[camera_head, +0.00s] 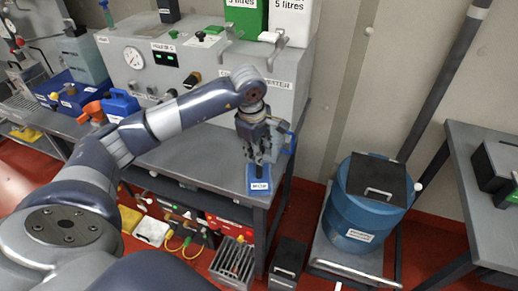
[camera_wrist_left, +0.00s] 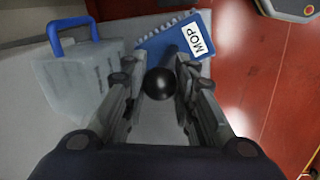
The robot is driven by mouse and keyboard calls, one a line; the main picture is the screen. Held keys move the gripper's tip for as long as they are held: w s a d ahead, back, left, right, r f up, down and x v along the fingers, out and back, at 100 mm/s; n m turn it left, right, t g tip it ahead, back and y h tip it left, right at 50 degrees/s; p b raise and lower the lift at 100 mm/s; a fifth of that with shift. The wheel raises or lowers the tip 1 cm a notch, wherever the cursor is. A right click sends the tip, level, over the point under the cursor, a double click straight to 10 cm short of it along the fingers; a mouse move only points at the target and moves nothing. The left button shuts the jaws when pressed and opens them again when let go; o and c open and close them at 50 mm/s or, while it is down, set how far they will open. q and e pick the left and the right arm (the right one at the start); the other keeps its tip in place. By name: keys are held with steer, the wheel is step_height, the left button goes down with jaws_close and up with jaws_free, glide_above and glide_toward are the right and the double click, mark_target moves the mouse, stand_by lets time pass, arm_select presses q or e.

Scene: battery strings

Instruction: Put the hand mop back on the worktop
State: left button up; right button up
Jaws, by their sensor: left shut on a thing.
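The hand mop (camera_head: 260,180) has a blue head with a white label; in the left wrist view the label on its blue head (camera_wrist_left: 150,42) reads MOP. A black ball (camera_wrist_left: 159,84) tops its handle. My left gripper (camera_head: 263,158) is shut on the handle, with the ball between its fingers in the left wrist view (camera_wrist_left: 160,88). The mop head is below the gripper, at the front right corner of the grey worktop (camera_head: 205,160). I cannot tell whether it rests on the top or hangs just above it. My right gripper is not in view.
A translucent canister with a blue handle (camera_wrist_left: 75,80) stands close beside the mop. A grey panel with a gauge (camera_head: 134,57) lines the worktop's back. The worktop left of the mop is clear.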

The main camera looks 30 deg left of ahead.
arm_select(q)
steer(key=shift+f, duration=0.5)
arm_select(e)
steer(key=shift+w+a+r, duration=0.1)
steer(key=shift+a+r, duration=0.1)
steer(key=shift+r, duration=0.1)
arm_select(q)
steer(key=shift+f, duration=0.1)
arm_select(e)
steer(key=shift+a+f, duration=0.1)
arm_select(q)
steer(key=shift+f, duration=0.15)
steer(key=o, duration=1)
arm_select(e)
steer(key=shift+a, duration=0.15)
arm_select(q)
steer(key=shift+r, duration=0.5)
steer(key=r, duration=0.3)
steer(key=s+r+b, duration=0.1)
steer(key=r, duration=0.3)
steer(key=s+r+b, duration=0.1)
steer(key=r, duration=0.3)
steer(key=shift+s+r, duration=0.1)
steer(key=shift+r, duration=0.05)
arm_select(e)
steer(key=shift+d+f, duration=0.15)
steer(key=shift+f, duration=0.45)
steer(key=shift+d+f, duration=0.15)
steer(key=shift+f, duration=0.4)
